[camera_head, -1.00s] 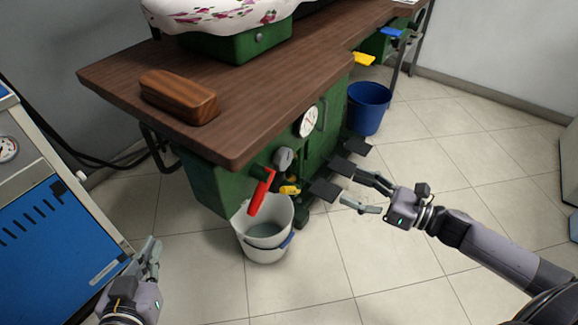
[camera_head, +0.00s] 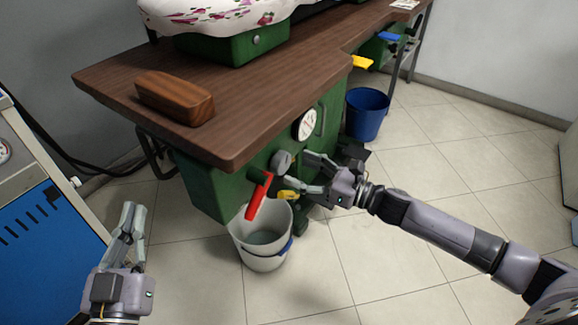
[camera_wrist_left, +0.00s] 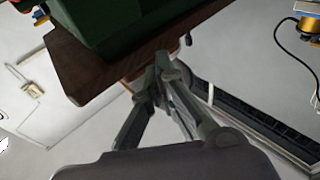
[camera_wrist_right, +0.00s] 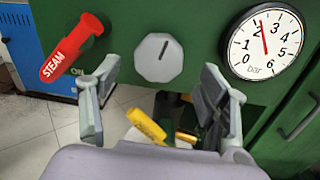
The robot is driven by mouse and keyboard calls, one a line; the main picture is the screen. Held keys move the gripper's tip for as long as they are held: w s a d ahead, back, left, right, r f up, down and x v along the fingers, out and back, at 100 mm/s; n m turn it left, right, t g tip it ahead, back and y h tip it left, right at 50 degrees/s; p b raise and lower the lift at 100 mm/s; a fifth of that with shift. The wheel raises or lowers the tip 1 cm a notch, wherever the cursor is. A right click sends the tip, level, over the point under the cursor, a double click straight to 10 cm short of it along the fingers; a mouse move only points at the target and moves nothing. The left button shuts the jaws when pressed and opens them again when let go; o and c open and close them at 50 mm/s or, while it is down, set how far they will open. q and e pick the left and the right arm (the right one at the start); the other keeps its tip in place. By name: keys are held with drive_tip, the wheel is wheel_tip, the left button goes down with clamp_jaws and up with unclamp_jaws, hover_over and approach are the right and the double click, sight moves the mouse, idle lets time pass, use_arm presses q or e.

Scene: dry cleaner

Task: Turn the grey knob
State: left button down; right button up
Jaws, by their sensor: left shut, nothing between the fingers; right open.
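The grey knob (camera_wrist_right: 159,57) is on the front of the green machine, with a dark line on its face that tilts slightly right of upright. In the right wrist view it lies ahead of my right gripper (camera_wrist_right: 163,95), between and beyond the fingertips. The fingers are open and look apart from the knob. In the head view the knob (camera_head: 281,162) shows just left of my right gripper (camera_head: 305,171). My left gripper (camera_head: 131,210) is shut and empty over the floor at lower left, away from the machine.
A red STEAM lever (camera_wrist_right: 72,49) is left of the knob, and a pressure gauge (camera_wrist_right: 265,43) is right of it. A yellow-handled valve (camera_wrist_right: 146,125) sits below. A white bucket (camera_head: 262,240) stands underneath. The wooden tabletop (camera_head: 240,110) overhangs the panel.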

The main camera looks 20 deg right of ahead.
sight(286, 164)
use_arm(q)
drive_tip(key=shift+s+d+r+t, duration=0.1)
drive_tip(key=shift+s+r+t, duration=0.1)
drive_tip(key=shift+r+t, duration=0.5)
use_arm(e)
drive_tip(key=shift+x, duration=1.9)
use_arm(q)
drive_tip(key=shift+r, duration=0.15)
use_arm(e)
drive_tip(key=c, duration=1.2)
use_arm(q)
drive_tip(key=shift+g, duration=0.3)
use_arm(e)
drive_tip(key=shift+o, duration=0.2)
